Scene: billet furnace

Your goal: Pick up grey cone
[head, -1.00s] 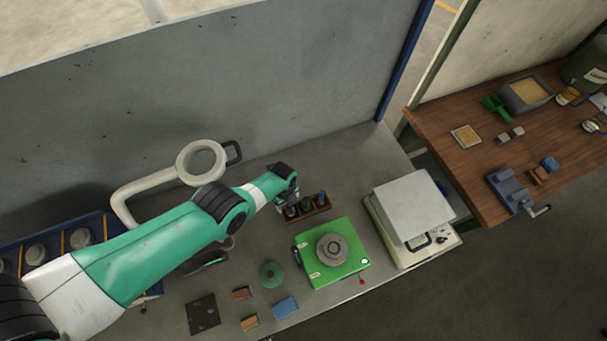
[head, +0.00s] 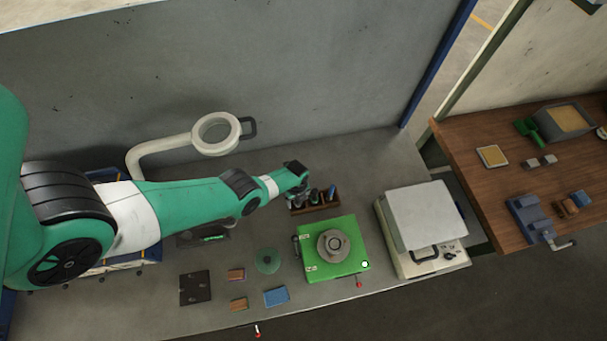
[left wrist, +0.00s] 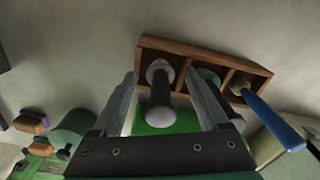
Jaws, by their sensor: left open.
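A small wooden rack (head: 322,202) on the grey bench holds three upright pieces. The left wrist view shows it from above (left wrist: 190,56). A piece with a grey top and a dark body (left wrist: 159,84) stands in its left slot; it is the likeliest grey cone, though its shape is not clearly conical. A green-topped piece (left wrist: 209,77) stands in the middle slot and a blue-handled one (left wrist: 268,118) in the right slot. My left gripper (head: 299,186) is open at the rack's left end, its fingers on either side of the grey-topped piece. Contact cannot be told.
A green plate with a round grey part (head: 333,245) sits in front of the rack. Small blocks and a green disc (head: 268,261) lie front left.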

